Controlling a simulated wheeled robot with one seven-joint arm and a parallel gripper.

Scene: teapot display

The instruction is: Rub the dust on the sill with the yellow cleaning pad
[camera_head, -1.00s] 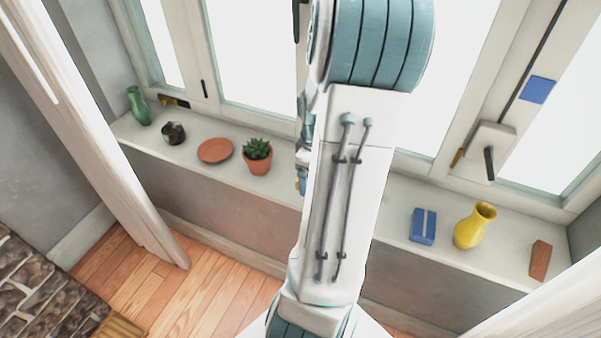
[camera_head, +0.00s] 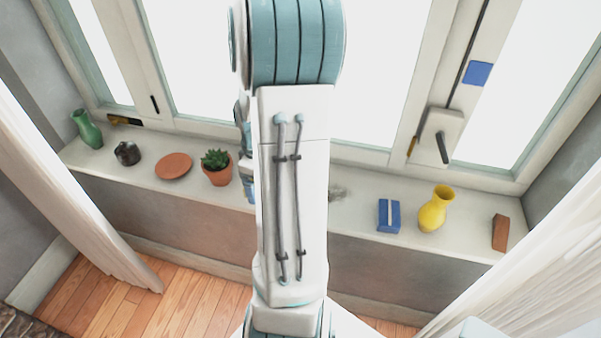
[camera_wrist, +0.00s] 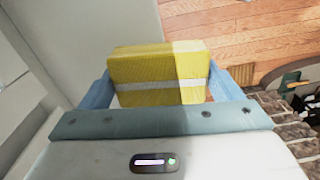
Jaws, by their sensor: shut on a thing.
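The yellow cleaning pad (camera_wrist: 145,75), with a pale band across it, is held between the two blue fingers of my gripper (camera_wrist: 158,82) in the wrist view. The gripper is shut on it. In the head view my arm hides the pad and most of the gripper. The white sill (camera_head: 352,220) runs below the windows. A small grey dust patch (camera_head: 337,193) lies on it just right of my arm; part of it may be hidden behind the arm.
Right of the dust stand a blue box (camera_head: 389,216), a yellow vase (camera_head: 435,212) and a brown block (camera_head: 500,232). Left of my arm are a potted succulent (camera_head: 217,172), a terracotta saucer (camera_head: 174,166), a dark pot (camera_head: 127,153) and a green vase (camera_head: 87,130). Curtains hang on both sides.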

